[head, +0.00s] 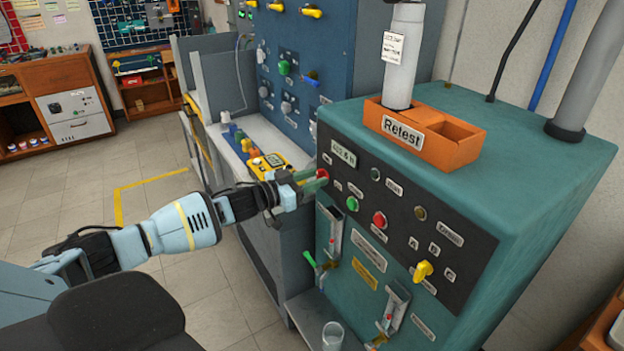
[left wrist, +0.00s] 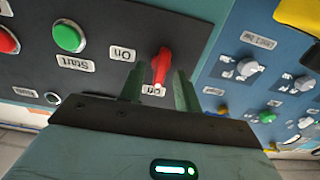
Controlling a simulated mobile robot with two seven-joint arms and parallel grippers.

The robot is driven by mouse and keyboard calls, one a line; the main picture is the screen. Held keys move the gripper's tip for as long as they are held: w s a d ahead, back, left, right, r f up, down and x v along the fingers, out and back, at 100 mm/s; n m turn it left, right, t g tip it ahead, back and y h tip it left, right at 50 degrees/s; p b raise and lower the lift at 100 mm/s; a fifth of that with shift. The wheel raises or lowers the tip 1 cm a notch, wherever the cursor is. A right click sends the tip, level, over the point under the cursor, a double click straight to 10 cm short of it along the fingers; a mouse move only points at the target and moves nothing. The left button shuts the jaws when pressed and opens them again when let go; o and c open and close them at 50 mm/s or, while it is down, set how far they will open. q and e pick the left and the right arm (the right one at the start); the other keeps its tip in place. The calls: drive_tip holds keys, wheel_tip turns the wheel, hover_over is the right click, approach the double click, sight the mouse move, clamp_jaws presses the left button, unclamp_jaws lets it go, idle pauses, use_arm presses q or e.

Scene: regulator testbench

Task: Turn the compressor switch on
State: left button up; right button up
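The red switch (head: 322,174) is on the dark control panel of the teal machine, at the panel's left edge in the head view. In the left wrist view, the red switch (left wrist: 160,66) has a label reading "On" beside it and one that seems to read "Off" by its lower end. The red handle lies nearer the "Off" label. My left gripper (head: 311,181) is at the panel. In the left wrist view, its fingers (left wrist: 159,80) are apart on either side of the switch, with no visible grip on it. My right gripper is not in view.
Green start button (head: 352,204), red button (head: 379,220) and yellow knob (head: 423,271) share the panel. An orange "Retest" tray (head: 462,150) sits on top. A yellow meter (head: 268,163) lies on the bench behind my gripper. A glass (head: 333,335) stands below the panel.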

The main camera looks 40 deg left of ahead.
use_arm(q)
clamp_jaws()
drive_tip(key=shift+m, duration=0.3)
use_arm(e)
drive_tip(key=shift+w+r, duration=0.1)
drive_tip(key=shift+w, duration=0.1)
use_arm(q)
drive_tip(key=shift+m, duration=1)
drive_tip(key=m, duration=0.3)
drive_tip(key=shift+d+m+p, duration=0.1)
drive_tip(key=shift+m+p, duration=0.2)
drive_tip(key=m, duration=0.8)
drive_tip(key=m+b, duration=0.1)
drive_tip(key=m, duration=0.2)
drive_tip(key=shift+s+d+f+m, duration=0.1)
drive_tip(key=shift+f+m, duration=0.2)
drive_tip(key=shift+m, duration=0.1)
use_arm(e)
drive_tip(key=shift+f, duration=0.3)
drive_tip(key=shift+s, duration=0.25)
